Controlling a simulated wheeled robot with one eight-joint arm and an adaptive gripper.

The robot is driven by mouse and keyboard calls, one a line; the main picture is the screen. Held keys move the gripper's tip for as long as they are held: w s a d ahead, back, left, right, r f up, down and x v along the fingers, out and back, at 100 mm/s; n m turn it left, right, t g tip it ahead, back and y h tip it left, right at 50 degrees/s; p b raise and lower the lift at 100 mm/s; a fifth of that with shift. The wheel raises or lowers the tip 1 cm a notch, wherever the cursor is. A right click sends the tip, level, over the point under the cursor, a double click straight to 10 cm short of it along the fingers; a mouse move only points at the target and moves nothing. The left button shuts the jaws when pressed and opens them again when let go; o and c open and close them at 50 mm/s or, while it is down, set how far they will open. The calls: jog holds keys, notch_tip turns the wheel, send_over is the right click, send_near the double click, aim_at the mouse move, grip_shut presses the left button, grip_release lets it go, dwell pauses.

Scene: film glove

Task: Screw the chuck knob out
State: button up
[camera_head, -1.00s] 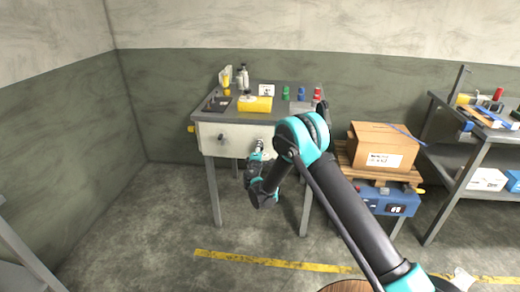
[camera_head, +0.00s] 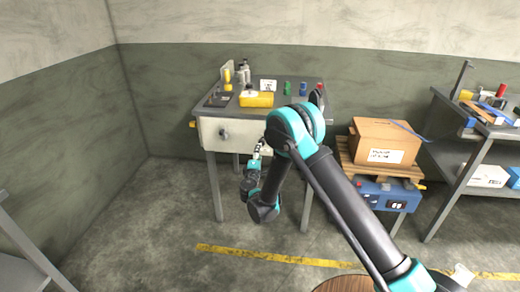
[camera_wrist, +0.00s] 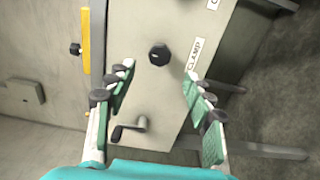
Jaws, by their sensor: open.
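The bench's pale front panel (camera_head: 232,135) carries a dark round knob (camera_wrist: 159,55), which shows between my open fingertips in the wrist view, apart from them. A label reading CLAMP (camera_wrist: 196,54) is beside it. A second label (camera_wrist: 213,3) is cut off at the top edge, with only a C legible, so I cannot tell which control is the chuck knob. A dark crank handle (camera_wrist: 130,130) is lower on the panel. My gripper (camera_wrist: 158,76) is open and empty, facing the panel. In the head view my gripper (camera_head: 258,150) is small in front of the bench, partly hidden by my arm.
On the bench top stand a yellow block (camera_head: 257,99), bottles, and green (camera_head: 287,88) and blue (camera_head: 303,89) items. A cardboard box (camera_head: 383,141) on a pallet stands right of it, and a shelf (camera_head: 480,150) farther right. The floor before the bench is open.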

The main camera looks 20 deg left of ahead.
jog(key=shift+v, duration=1.25)
jog(key=w+d+r+m+g+h, duration=0.1)
jog(key=w+d+r+m+h, duration=0.15)
jog(key=d, duration=0.65)
jog(key=w+d+r+m+g+h, duration=0.2)
jog(key=d+r+m, duration=0.1)
jog(key=d, duration=0.6)
jog(key=w+d+r+m+g+h, duration=0.1)
jog(key=w+d+r+m+h, duration=0.15)
jog(key=d, duration=0.75)
jog(key=s+d+r+m+g+h, duration=0.1)
jog(key=s+d+m+g, duration=0.15)
jog(key=s+d, duration=0.45)
jog(key=s+d+r+m+g, duration=0.2)
jog(key=d+m, duration=0.1)
jog(key=d, duration=0.8)
jog(key=s+d+f+m+g+y, duration=0.1)
jog(key=s+d, duration=0.4)
jog(key=s, duration=0.8)
jog(key=s+d+f+m+g+y, duration=0.2)
jog(key=s+d+m, duration=0.3)
jog(key=s, duration=0.8)
jog(key=shift+s+f+m+g+y, duration=0.3)
jog(key=shift+f+m+g, duration=0.4)
jog(key=shift+g, duration=0.15)
